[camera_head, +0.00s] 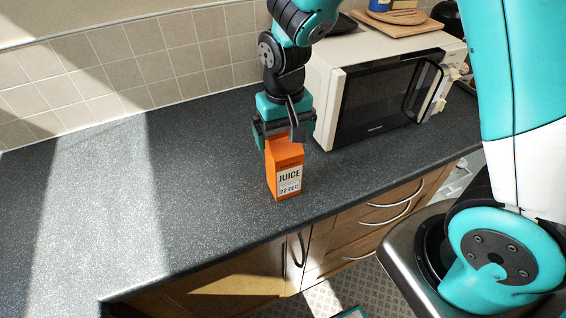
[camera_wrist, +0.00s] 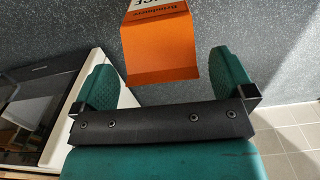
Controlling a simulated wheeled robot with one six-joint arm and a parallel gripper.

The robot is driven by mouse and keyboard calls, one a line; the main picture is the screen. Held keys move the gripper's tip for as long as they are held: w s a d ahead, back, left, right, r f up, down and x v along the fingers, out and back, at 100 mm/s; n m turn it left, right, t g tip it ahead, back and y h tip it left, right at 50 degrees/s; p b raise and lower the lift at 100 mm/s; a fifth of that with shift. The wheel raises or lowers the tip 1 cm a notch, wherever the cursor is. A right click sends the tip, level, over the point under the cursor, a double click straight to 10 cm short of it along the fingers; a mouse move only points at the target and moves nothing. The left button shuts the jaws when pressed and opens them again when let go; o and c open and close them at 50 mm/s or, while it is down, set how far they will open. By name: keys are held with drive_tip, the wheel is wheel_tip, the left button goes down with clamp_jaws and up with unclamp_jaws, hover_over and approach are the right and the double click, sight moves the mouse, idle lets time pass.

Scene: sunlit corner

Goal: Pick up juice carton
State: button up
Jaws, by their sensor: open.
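An orange juice carton (camera_head: 284,172) stands upright on the dark speckled counter, with a white label reading JUICE. My gripper (camera_head: 284,138) is open above it, pointing down, with its fingers at the carton's top. The carton's top edge is partly hidden by the gripper in the head view. In the wrist view, the carton (camera_wrist: 160,50) shows its orange top, just beyond the gap between the two green fingertips (camera_wrist: 165,80).
A white microwave (camera_head: 385,90) stands on the counter close to the right of my gripper. Boards and a jar (camera_head: 379,5) sit on top of it. The counter (camera_head: 130,200) is clear to the left, up to the tiled wall. Its front edge is near the carton.

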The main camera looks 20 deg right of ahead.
drive_tip(key=shift+f, duration=1.45)
drive_tip(key=shift+c, duration=0.5)
drive_tip(key=shift+w, duration=0.1)
drive_tip(key=c, duration=1.7)
